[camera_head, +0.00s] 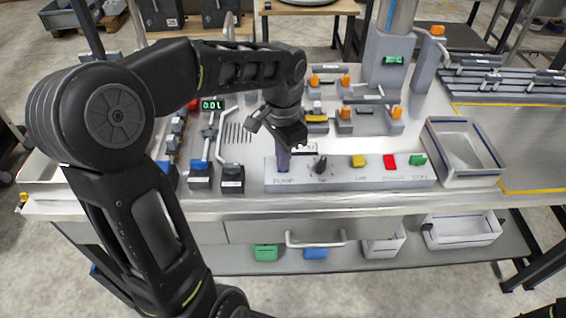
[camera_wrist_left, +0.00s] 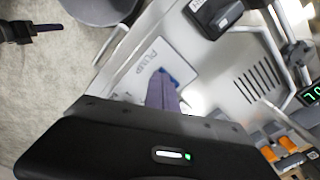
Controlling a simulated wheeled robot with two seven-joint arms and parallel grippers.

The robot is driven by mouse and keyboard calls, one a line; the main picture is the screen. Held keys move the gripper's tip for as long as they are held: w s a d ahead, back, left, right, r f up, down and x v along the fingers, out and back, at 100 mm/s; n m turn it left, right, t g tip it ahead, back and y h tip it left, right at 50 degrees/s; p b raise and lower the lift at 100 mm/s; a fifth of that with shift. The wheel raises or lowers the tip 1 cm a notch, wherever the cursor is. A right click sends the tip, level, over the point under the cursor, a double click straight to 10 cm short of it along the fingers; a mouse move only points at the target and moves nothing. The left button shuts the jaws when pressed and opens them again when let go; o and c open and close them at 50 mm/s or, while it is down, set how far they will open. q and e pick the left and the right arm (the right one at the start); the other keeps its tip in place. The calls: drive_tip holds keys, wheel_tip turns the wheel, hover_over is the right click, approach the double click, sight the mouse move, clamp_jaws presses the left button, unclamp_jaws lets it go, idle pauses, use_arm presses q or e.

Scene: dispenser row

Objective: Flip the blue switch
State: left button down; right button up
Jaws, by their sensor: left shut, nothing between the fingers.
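The light grey control panel (camera_head: 340,178) lies along the front of the bench, with a PUMP label at its left end. The blue switch (camera_wrist_left: 174,75) is by that label, partly hidden behind my fingers in the left wrist view. My left gripper (camera_head: 284,161) is shut and empty, pointing down over the PUMP end and covering most of the switch. Its purple-grey fingers also show in the left wrist view (camera_wrist_left: 161,92), close to the switch; I cannot tell if they touch. My right gripper (camera_wrist_left: 48,28) shows small at that view's top left, its jaws unclear.
A black knob (camera_head: 321,165), a yellow button (camera_head: 358,161), a red button (camera_head: 389,161) and a green button (camera_head: 417,159) sit right of the switch on the panel. Blue- and black-topped valve blocks (camera_head: 232,176) stand close left. A grey tray (camera_head: 473,181) is at the right.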

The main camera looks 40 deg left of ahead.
use_arm(q)
drive_tip(key=shift+r+p, duration=2.85)
drive_tip(key=shift+r, duration=0.6)
